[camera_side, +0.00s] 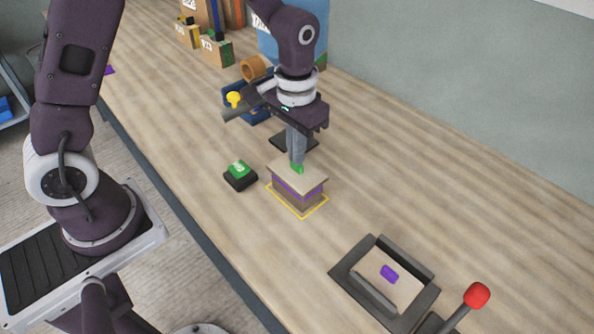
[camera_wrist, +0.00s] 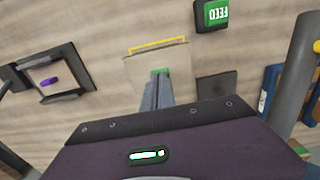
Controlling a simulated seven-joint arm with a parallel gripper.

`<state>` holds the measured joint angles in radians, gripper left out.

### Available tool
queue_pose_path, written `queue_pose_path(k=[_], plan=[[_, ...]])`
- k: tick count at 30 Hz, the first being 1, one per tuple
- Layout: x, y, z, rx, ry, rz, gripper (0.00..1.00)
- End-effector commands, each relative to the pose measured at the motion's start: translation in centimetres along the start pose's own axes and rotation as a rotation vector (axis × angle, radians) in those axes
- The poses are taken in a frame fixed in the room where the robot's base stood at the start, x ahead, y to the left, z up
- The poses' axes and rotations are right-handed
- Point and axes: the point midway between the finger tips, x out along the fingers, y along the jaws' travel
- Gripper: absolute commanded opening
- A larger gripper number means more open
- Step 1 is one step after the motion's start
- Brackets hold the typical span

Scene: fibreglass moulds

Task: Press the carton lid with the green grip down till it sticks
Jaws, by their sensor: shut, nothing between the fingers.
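A carton (camera_side: 299,193) stands inside a yellow outline (camera_side: 309,212) on the bench, with a purple band around its side. Its tan lid (camera_side: 285,173) lies on top and also shows in the wrist view (camera_wrist: 176,57). The green grip (camera_side: 297,168) is at the lid's middle; it also shows in the wrist view (camera_wrist: 159,71), partly hidden by my fingers. My gripper (camera_side: 297,160) is shut and empty, pointing down with its tips at the green grip. I cannot tell whether the tips touch it.
A green FEED button (camera_side: 238,168) on a black base is left of the carton. A dark frame (camera_side: 345,269) holding a sheet with a purple grip (camera_side: 389,273) is at front right, beside a red-knobbed lever (camera_side: 476,295). Several boxes stand at the back.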

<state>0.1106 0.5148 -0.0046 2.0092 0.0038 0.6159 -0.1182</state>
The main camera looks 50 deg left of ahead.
Motion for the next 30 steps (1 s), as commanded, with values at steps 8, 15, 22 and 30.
queue_pose_path(k=[8,15,22,30], plan=[[-0.1,0.0,0.1,0.000,-0.002,-0.001,0.00],[-2.5,0.0,0.0,0.000,0.000,0.000,0.00],[-4.9,0.0,0.0,0.000,0.001,0.000,0.00],[-6.9,0.0,0.0,0.000,-0.002,0.000,0.00]])
